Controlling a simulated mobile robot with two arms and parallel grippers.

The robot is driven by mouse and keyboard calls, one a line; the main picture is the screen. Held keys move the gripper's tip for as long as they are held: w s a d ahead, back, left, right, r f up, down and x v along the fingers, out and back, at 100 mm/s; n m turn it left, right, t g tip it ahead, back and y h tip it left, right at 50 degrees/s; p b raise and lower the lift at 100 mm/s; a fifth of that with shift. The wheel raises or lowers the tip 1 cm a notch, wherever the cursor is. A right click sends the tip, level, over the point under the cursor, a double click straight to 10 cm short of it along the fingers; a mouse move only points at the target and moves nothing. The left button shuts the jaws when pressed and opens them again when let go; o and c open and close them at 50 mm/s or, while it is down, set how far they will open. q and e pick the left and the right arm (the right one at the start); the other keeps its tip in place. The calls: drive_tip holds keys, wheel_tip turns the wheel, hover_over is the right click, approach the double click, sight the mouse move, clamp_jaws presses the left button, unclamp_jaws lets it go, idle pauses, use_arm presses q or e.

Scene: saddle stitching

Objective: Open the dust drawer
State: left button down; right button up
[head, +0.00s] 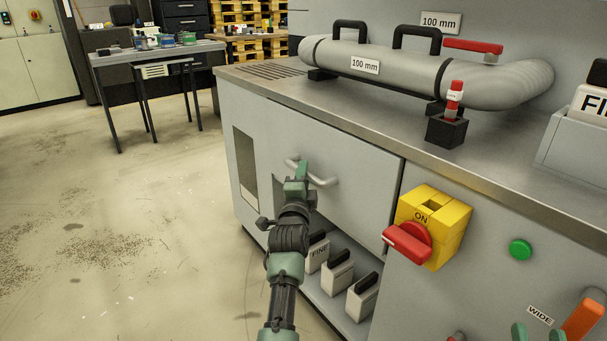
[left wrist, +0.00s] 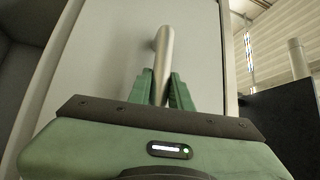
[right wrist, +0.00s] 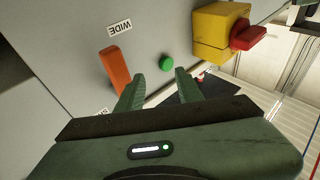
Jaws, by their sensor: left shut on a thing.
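A grey front panel (head: 350,165) with a bar handle (head: 322,181) is on the machine's near side; I take it as the dust drawer, though no label shows. My left gripper (head: 299,170) is shut on the handle. In the left wrist view, the handle (left wrist: 164,45) runs between the fingertips (left wrist: 163,85) against the grey panel (left wrist: 110,55).
Several cartridges (head: 338,270) stand on a shelf below the panel. A yellow switch box with red knob (head: 415,232), a green button (head: 520,249) and an orange lever (head: 582,322) are right of it. A pipe (head: 390,65) lies on top. Floor at left is free.

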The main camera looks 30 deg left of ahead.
idle(0.8)
